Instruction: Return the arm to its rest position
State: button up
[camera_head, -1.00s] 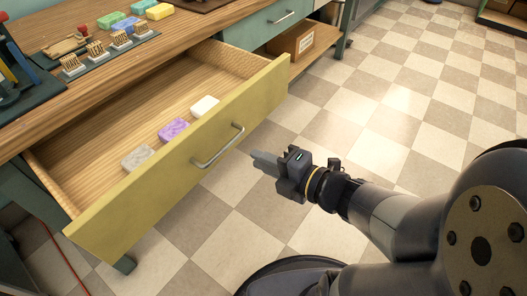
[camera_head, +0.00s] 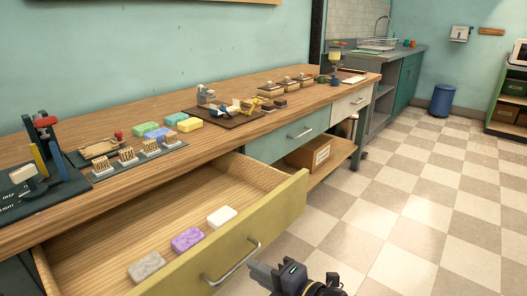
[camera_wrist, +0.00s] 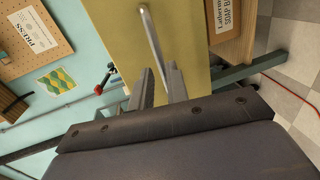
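My gripper (camera_head: 262,272) shows at the bottom edge of the head view, in front of the open yellow drawer's front and apart from it. In the wrist view its two fingers (camera_wrist: 160,70) stand apart with an empty gap between them. The drawer (camera_head: 262,222) is pulled out and holds a grey soap bar (camera_head: 147,267), a purple soap bar (camera_head: 187,239) and a white soap bar (camera_head: 222,217) in a row. Most of my arm is below the head view.
The wooden bench (camera_head: 90,115) carries coloured soap bars (camera_head: 158,130), stamps (camera_head: 127,156) and a press (camera_head: 45,150). A cardboard box (camera_head: 309,153) sits on a low shelf. Checkered floor (camera_head: 400,215) to the right is clear. A blue bin (camera_head: 442,101) stands far back.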

aim_at(243, 264)
jog(key=shift+b+x, duration=0.85)
jog(key=shift+x, duration=2)
